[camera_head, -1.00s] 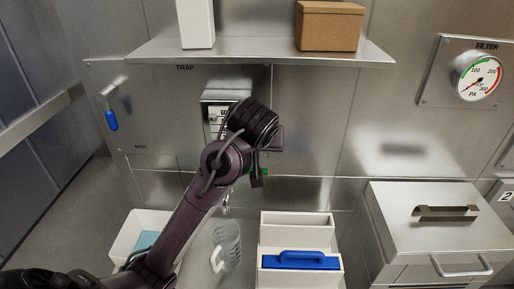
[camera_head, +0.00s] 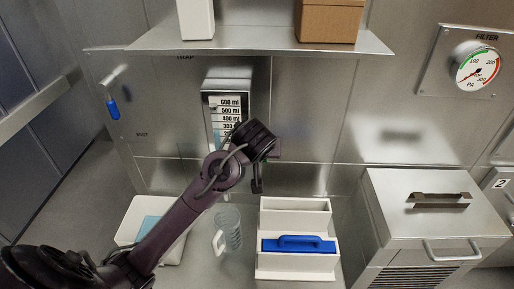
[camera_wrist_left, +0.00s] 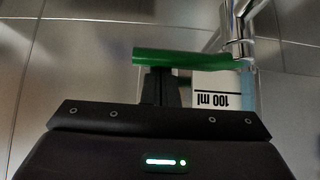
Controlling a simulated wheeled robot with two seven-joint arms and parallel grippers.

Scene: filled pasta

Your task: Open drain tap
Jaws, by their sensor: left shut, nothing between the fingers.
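The drain tap shows in the left wrist view as a chrome pipe fitting (camera_wrist_left: 238,30) with a green lever handle (camera_wrist_left: 185,58) lying crosswise. My left gripper (camera_wrist_left: 160,75) is shut with nothing between its fingers, its tips right at the lever; I cannot tell whether they touch it. In the head view my left gripper (camera_head: 257,186) points down in front of the wall, and my arm hides the tap. Above it is the trap's level gauge (camera_head: 228,90), marked in ml; its scale plate (camera_wrist_left: 213,98) appears upside down in the wrist view. My right gripper is not in view.
A clear jug (camera_head: 230,230) with a white handle stands below the tap. A white bin (camera_head: 134,212) is left, partly behind my arm. A white holder (camera_head: 296,212) with a blue-handled piece (camera_head: 298,244) and a metal box (camera_head: 432,215) are right. A shelf (camera_head: 260,47) overhangs.

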